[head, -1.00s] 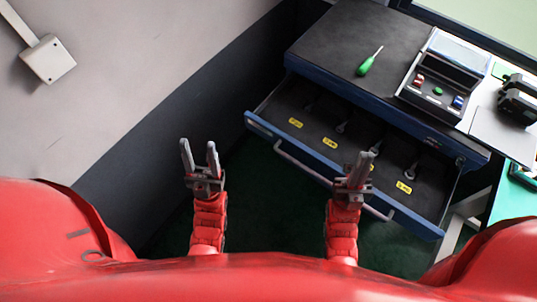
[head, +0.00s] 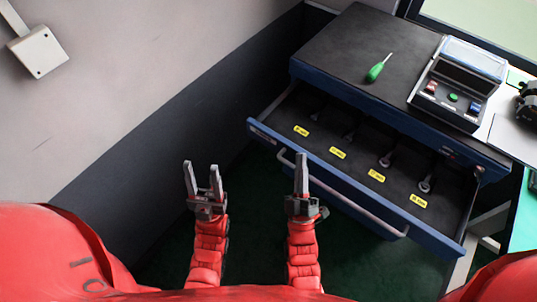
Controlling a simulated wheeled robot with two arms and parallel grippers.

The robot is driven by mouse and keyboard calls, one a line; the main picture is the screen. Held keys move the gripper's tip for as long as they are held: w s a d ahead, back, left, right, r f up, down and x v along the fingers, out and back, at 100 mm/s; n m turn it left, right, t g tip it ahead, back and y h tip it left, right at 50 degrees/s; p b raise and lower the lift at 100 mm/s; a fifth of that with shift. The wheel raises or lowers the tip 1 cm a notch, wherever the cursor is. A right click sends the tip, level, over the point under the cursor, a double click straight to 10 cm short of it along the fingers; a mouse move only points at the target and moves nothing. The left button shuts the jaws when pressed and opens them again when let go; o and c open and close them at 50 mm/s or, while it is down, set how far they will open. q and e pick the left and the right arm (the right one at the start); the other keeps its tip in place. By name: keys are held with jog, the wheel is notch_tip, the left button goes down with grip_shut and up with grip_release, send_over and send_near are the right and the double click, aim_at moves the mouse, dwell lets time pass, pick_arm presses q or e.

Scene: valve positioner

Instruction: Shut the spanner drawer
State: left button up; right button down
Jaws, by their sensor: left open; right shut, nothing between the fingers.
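The spanner drawer (head: 262,131) is pulled out from the blue cabinet (head: 345,80) with the dark top. Several spanners lie in it beside yellow labels; one spanner (head: 425,184) is near its right end. A grey bar handle (head: 345,201) runs along its front. My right gripper (head: 301,160) is shut and empty, in front of the left part of the drawer, its fingertips close to the handle; I cannot tell whether they touch. My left gripper (head: 201,168) is open and empty, to the left of the drawer and apart from it.
A green screwdriver (head: 376,70) lies on the cabinet top. A control box with coloured buttons (head: 453,97) stands at its right. A black device (head: 527,103) shows at the right edge. The wall (head: 130,90) is on the left; the dark green floor (head: 260,225) is clear.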

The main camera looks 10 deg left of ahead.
jog(key=s+a+f+n+g+y+b, duration=0.1)
jog(key=a+f+n+g, duration=0.7)
jog(key=f, duration=0.7)
jog(key=shift+n+t, duration=0.3)
jog(key=shift+n, duration=0.4)
jog(key=shift+d+b+x, duration=0.25)
jog(key=shift+b+x, duration=1.2)
jog(key=shift+x, duration=0.7)
jog(key=shift+d+b+x, duration=0.2)
jog(key=shift+b+x, duration=1.25)
jog(key=shift+x, duration=0.7)
jog(key=shift+d+b+x, duration=0.25)
jog(key=shift+b+x, duration=1.2)
jog(key=shift+x, duration=0.7)
jog(key=shift+w, duration=0.1)
